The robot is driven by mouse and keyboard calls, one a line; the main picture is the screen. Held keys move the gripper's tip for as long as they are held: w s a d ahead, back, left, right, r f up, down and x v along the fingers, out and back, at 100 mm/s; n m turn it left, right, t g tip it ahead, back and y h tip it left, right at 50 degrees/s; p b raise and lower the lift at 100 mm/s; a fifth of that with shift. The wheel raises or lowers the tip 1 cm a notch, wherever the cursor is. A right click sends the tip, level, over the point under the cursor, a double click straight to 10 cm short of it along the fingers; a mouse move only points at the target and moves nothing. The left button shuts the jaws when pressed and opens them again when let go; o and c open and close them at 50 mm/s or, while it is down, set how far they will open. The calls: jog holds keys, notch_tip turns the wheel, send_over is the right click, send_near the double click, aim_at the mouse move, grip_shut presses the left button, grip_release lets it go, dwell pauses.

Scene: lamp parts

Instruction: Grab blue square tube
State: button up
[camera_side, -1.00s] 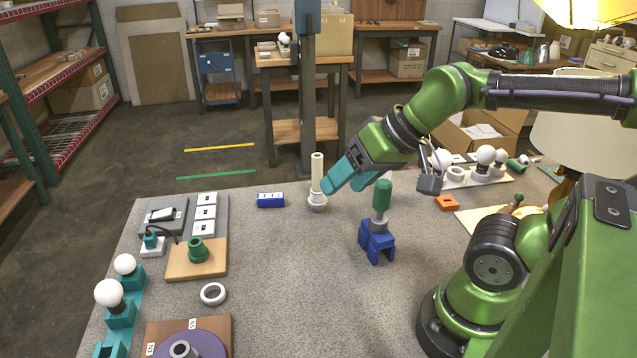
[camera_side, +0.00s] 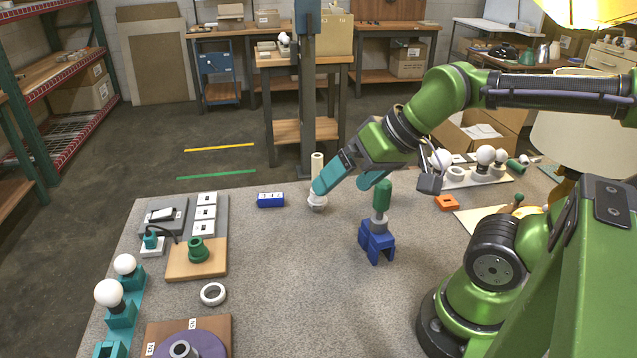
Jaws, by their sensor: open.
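A small blue block (camera_side: 271,200) with white marks on its face lies on the grey table, left of my gripper. It appears to be the blue square tube, though its ends cannot be made out. My gripper (camera_side: 341,190) is open and empty, with teal fingers pointing down and spread apart. Its left finger is in front of a cream tube (camera_side: 317,160) standing in a white base (camera_side: 317,203) and partly hides both. The blue block is apart from the fingers.
A blue bracket (camera_side: 376,242) holding an upright green-handled part (camera_side: 382,196) stands in front of my gripper. A white ring (camera_side: 213,294) and a wooden board with a green socket (camera_side: 197,251) lie to the left. The table's front middle is clear.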

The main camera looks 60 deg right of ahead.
jog(key=m+g+h, duration=0.4)
jog(key=m+h, duration=0.2)
send_near(270, 196)
jog(key=f, duration=0.1)
jog(key=d+f, duration=0.1)
jog(key=shift+w+d+f+y, duration=0.2)
jog(key=shift+f+y, duration=0.1)
jog(key=shift+x, duration=2.95)
jog(key=shift+w, duration=0.15)
jog(key=shift+c, duration=0.3)
jog(key=c, duration=1)
